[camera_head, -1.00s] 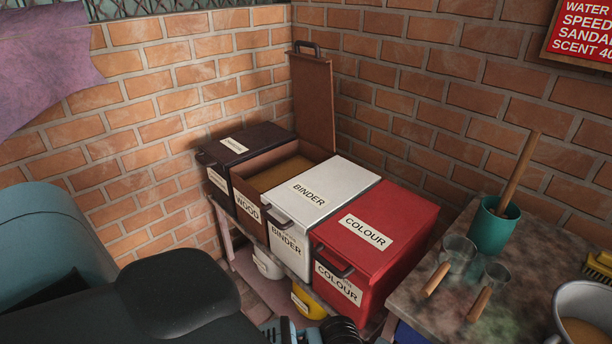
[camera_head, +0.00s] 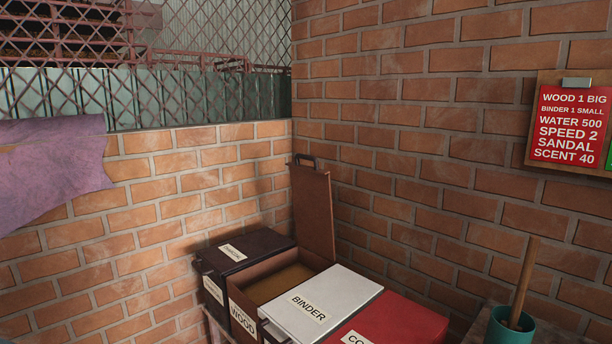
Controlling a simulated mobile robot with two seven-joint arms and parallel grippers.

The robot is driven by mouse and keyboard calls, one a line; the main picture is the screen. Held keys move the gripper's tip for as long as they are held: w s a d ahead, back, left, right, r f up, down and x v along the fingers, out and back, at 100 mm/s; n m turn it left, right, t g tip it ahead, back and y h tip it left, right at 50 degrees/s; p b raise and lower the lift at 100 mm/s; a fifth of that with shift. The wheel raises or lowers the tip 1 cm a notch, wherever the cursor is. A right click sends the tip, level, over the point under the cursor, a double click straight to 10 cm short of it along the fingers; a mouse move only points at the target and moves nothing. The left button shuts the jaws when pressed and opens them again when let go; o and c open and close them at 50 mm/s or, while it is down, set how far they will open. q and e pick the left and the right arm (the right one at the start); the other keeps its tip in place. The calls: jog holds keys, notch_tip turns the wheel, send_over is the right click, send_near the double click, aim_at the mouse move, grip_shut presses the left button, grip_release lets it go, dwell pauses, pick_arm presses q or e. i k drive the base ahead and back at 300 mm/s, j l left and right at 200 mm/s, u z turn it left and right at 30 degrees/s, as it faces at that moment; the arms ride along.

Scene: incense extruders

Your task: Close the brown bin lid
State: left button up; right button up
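The brown bin (camera_head: 240,306), labelled WOOD, stands between the black bin and the white bin. Its lid (camera_head: 313,212) is open and stands upright at the bin's back, near the corner of the brick walls, with a dark handle (camera_head: 304,159) at its top. Tan powder (camera_head: 279,283) shows inside the bin. Neither of my grippers is in view.
A black bin (camera_head: 259,243) is left of the brown bin. A white BINDER bin (camera_head: 332,283) and a red bin (camera_head: 398,318) are to its right, all with lids down. A green pot (camera_head: 506,332) with a wooden handle stands at the lower right. A red sign (camera_head: 568,125) hangs on the right wall.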

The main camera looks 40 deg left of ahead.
aim_at(311, 186)
jog(key=i, duration=0.5)
jog(key=u, duration=1.6)
